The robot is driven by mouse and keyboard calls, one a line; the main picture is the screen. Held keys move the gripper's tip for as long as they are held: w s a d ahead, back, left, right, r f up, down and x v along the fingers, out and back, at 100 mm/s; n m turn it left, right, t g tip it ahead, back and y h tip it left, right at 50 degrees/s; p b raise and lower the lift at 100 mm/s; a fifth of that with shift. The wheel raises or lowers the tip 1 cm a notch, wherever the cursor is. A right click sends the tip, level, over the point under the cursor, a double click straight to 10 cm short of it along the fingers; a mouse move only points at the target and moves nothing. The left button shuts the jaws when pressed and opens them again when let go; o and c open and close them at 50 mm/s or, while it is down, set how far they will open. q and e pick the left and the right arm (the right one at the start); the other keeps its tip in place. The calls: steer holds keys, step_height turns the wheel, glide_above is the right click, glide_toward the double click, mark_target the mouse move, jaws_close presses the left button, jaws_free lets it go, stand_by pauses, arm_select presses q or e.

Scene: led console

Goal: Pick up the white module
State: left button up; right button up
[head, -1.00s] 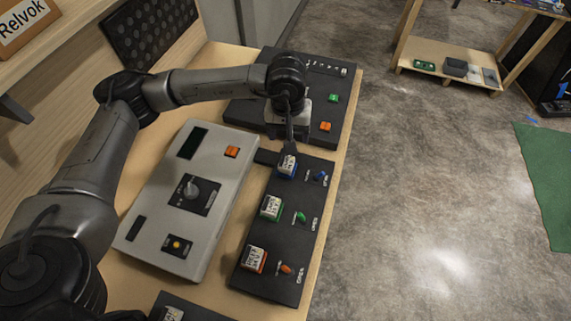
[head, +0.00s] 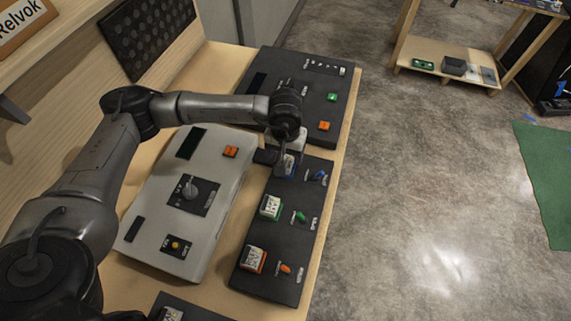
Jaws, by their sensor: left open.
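Three modules with white labelled tops stand in a row on a black panel (head: 238,278). The far one has a blue base (head: 291,170), the middle one a green base (head: 270,207), the near one an orange base (head: 253,259). Another white-topped module (head: 173,314) shows at the bottom edge, partly cut off. I cannot tell which is meant by the white module. My left gripper (head: 284,166) is open, pointing down at the blue-based module and partly hiding it. I cannot tell whether it touches. My right gripper is not in view.
A grey console (head: 150,226) with a knob and buttons lies left of the panel. A black console (head: 337,112) with green and orange buttons lies behind. Small levers, including a green one (head: 300,216), stand right of the modules. The floor to the right is open.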

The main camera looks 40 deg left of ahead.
mark_target(285, 161)
arm_select(q)
steer(key=shift+f, duration=2.4)
steer(key=c, duration=1)
